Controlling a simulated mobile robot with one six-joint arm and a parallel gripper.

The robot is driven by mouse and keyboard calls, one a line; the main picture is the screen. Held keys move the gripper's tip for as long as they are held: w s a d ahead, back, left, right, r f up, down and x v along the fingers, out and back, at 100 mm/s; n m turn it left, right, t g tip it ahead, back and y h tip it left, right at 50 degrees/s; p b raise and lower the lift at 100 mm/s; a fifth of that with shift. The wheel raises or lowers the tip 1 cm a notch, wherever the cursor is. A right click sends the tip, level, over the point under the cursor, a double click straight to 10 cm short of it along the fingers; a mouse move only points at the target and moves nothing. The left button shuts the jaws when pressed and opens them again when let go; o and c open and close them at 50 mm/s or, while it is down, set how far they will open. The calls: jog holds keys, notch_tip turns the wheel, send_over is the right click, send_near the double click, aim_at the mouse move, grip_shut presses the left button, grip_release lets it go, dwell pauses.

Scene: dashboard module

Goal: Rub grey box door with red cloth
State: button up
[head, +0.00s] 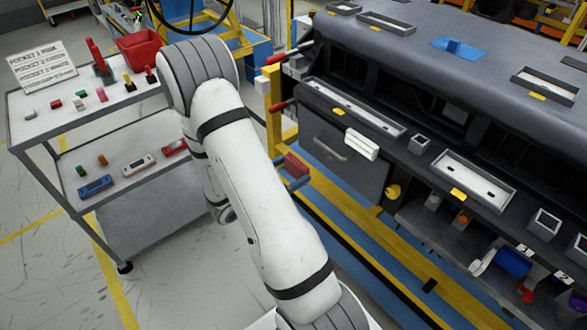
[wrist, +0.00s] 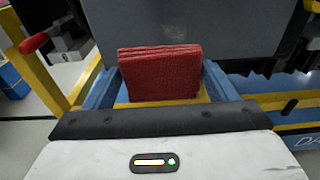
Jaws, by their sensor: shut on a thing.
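The grey box door (head: 338,157) is a flat dark-grey panel with a pale bar handle, in the front of the dashboard in the head view. It looks closed. Its lower part shows as a grey surface (wrist: 195,25) at the top of the wrist view. My gripper (head: 296,176) is beside the door's lower left edge, with its blue fingers shut on the folded red cloth (head: 297,163). In the wrist view the cloth (wrist: 160,73) stands upright between the fingers, in front of the door's lower edge. I cannot tell whether it touches the door.
A yellow frame post (head: 274,105) with red-tipped levers stands left of the door. A white block (head: 361,146) sits on the dashboard edge by the door's upper right. A grey trolley (head: 90,110) with small items and a red bin (head: 138,49) stands at left.

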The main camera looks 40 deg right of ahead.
aim_at(322, 150)
jog(key=shift+d, duration=0.15)
dwell(0.4)
jog(key=shift+w+d+r, duration=0.1)
jog(key=shift+w+d, duration=0.05)
jog(key=shift+d, duration=1.5)
jog(key=shift+w+d+r, duration=0.1)
jog(key=shift+d, duration=1.55)
jog(key=shift+w+d+b, duration=0.1)
jog(key=shift+d+b, duration=0.25)
jog(key=shift+d, duration=0.65)
jog(key=shift+s+b, duration=0.45)
jog(key=shift+s, duration=1.55)
jog(key=shift+d, duration=0.15)
jog(key=shift+w+r, duration=0.15)
jog(key=shift+w, duration=1.9)
jog(key=shift+c, duration=0.3)
